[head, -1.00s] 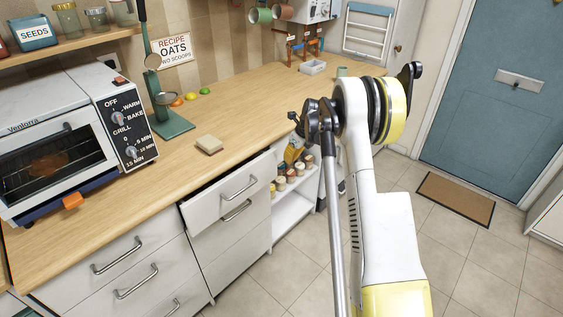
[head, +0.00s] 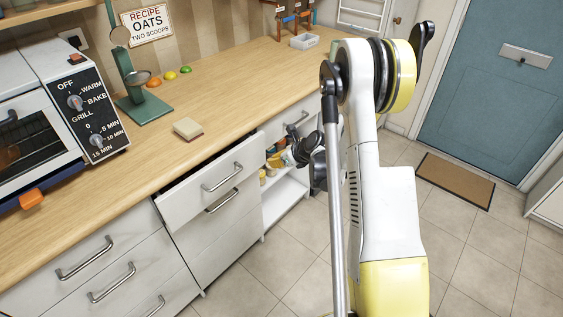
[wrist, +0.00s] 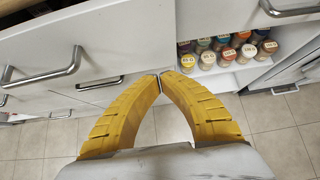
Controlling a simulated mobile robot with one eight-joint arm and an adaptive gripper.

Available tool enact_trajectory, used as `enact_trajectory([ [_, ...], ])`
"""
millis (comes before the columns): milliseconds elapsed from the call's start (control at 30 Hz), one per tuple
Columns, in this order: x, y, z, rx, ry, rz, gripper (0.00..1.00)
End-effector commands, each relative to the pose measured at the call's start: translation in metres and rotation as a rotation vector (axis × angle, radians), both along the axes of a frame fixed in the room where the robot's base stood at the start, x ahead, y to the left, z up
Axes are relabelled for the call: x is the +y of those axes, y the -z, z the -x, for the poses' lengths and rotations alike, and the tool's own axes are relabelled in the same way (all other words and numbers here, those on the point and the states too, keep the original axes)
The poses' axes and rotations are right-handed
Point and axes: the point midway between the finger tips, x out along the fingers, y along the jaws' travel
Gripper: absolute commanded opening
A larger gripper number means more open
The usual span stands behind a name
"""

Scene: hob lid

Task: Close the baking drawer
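A white drawer with a metal handle, which I take to be the baking drawer (head: 215,190), stands partly pulled out under the wooden worktop in the head view. A dark gap shows along its top edge. In the wrist view its white front (wrist: 95,45) fills the upper left, with a bar handle at its left. My gripper (wrist: 160,75) has yellow fingers whose tips meet with nothing seen between them. It is in front of the cabinets, to the right of the handle in the wrist view. No clear contact with the drawer shows. My arm partly hides the gripper in the head view.
An open shelf with several spice jars (wrist: 228,52) is right of the drawer. Another drawer handle (wrist: 295,8) is at the upper right. A toaster oven (head: 45,120), green scale (head: 145,110) and small block (head: 188,128) stand on the worktop. Tiled floor in front is clear.

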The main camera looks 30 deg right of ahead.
Motion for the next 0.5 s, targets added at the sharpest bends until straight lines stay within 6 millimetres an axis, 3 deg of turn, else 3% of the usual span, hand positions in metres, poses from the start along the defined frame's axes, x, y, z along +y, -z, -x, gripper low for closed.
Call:
enact_trajectory([
  [67,0.005,0.015,-0.012,0.000,-0.002,-0.001,0.00],
  [300,0.014,0.012,-0.042,0.001,-0.001,0.000,0.00],
  [500,0.016,0.010,-0.048,0.001,0.000,-0.001,0.00],
])
